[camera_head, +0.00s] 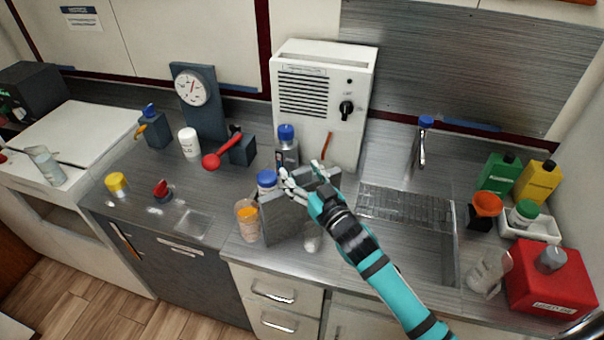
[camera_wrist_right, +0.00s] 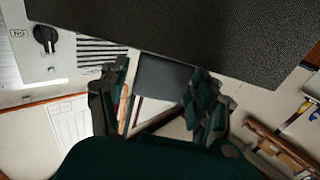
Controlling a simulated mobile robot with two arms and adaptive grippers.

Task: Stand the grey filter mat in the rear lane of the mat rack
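A grey slab, which looks like the filter mat (camera_head: 284,217), stands upright near the front of the counter in the head view. A dark, mesh-textured slab fills the top of the right wrist view; it is probably the same mat, seen close. My right gripper (camera_head: 303,180) is at the slab's upper edge, fingers spread. In the wrist view the fingers (camera_wrist_right: 160,92) are well apart, with a smaller plain grey piece showing between them. Another dark grey piece shows behind the gripper; I cannot tell whether it is the rack. The rack's lanes are hidden. My left gripper is out of view.
An orange-filled cup (camera_head: 248,222) and a blue-capped jar (camera_head: 266,181) stand close to the slab's left. A white vented box (camera_head: 322,100) with a knob is behind. The sink (camera_head: 405,235) is to the right. A red container (camera_head: 550,280) is at the far right.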

